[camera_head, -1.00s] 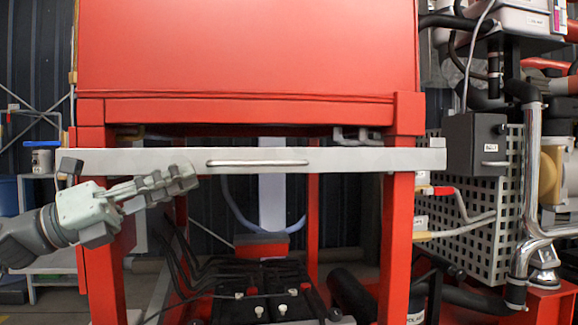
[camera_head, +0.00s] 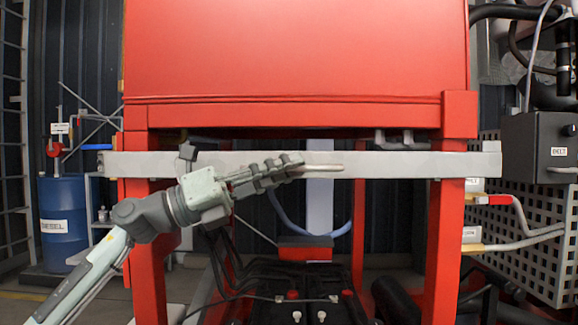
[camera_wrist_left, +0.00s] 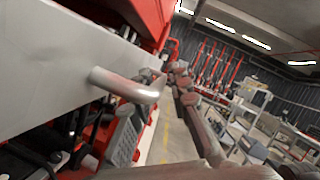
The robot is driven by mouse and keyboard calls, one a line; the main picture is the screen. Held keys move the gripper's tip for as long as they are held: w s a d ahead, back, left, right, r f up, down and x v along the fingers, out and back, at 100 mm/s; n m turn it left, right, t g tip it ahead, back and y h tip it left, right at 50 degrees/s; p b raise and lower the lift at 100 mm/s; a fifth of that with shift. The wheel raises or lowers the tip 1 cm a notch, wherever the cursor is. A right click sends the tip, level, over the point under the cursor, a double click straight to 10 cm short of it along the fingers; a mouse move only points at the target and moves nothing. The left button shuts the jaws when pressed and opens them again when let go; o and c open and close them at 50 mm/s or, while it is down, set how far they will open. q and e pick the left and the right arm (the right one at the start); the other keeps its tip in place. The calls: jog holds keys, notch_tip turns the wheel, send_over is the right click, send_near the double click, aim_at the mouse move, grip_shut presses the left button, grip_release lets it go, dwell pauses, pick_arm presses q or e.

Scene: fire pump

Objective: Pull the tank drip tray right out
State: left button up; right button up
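The tank drip tray shows as a long grey front bar (camera_head: 400,164) across the red frame under the red tank. A pale bar handle (camera_head: 326,168) is on the middle of its front. In the head view my left gripper (camera_head: 291,167) overlaps the handle's left part, hiding it. In the left wrist view the tray front (camera_wrist_left: 50,70) is at the left, and the handle (camera_wrist_left: 125,86) reaches toward the space between my left gripper's parted fingers (camera_wrist_left: 160,108). I cannot tell whether they touch the handle. My right gripper is in neither view.
The red tank (camera_head: 295,48) hangs over the tray, and red legs (camera_head: 447,235) stand at both sides. Black batteries (camera_head: 290,290) lie below. A grey box (camera_head: 538,145) and pipes are close at the right. A blue drum (camera_head: 63,220) stands at the left.

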pick_arm(q)
jog(key=shift+w+d, duration=0.1)
jog(key=shift+d, duration=0.2)
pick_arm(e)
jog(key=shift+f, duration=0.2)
pick_arm(q)
grip_shut()
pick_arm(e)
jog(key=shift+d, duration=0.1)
